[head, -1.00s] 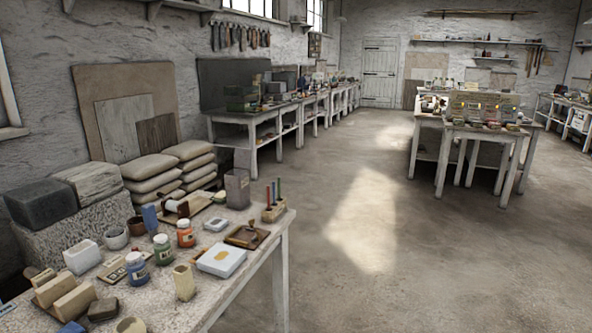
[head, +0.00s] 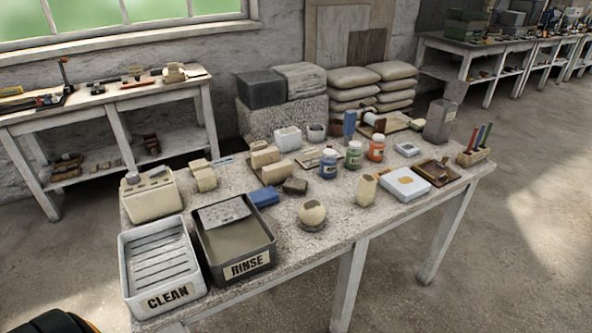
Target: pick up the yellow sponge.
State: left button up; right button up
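I cannot make out a clearly yellow sponge. Several pale cream-tan blocks (head: 276,172) lie together near the middle of the near table (head: 330,246); one may be a sponge, but I cannot tell. A cream upright piece (head: 366,191) stands farther right. A round tan-topped thing (head: 312,214) sits near the front edge. A blue block (head: 263,196) and a dark block (head: 295,186) lie between these. Neither of my grippers shows in the head view.
At the table's left end are a white CLEAN tray (head: 126,281), a dark RINSE tray (head: 254,239) and a cream box (head: 152,207). Jars, including a green one (head: 354,154), stand behind. Another bench (head: 111,94) is at the wall. Floor at right is clear.

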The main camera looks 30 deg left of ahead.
aim_at(294, 186)
jog(key=u, duration=1)
jog(key=i+l+z, duration=0.5)
jog(key=l+z, duration=0.15)
jog(key=l, duration=0.1)
